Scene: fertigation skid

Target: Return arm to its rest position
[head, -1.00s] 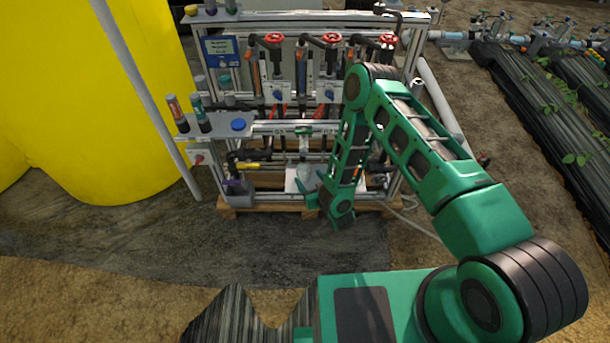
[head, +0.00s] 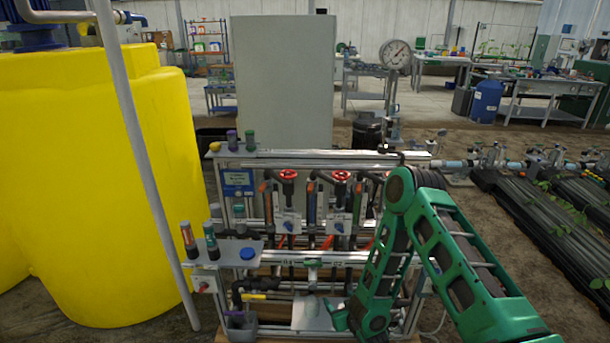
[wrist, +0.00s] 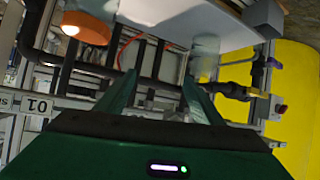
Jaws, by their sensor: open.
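My green arm is folded in front of the right part of the skid, its elbow high and its forearm hanging down. My gripper (head: 342,316) is low in front of the skid frame, near the bottom edge of the head view, where its tips are partly hard to make out. In the wrist view my gripper (wrist: 163,95) has its two green fingers apart, with nothing held between them. The skid (head: 350,260) is a metal frame with pipes, a red-handled valve (head: 287,175) and another red-handled valve (head: 341,176).
A yellow tank (head: 90,190) and slanting grey pole (head: 140,150) stand left. A shelf with a blue cap (head: 247,253) juts from the skid. In the wrist view an orange round part (wrist: 85,28) and pale panel (wrist: 185,20) are close. A grey cabinet (head: 283,80) stands behind.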

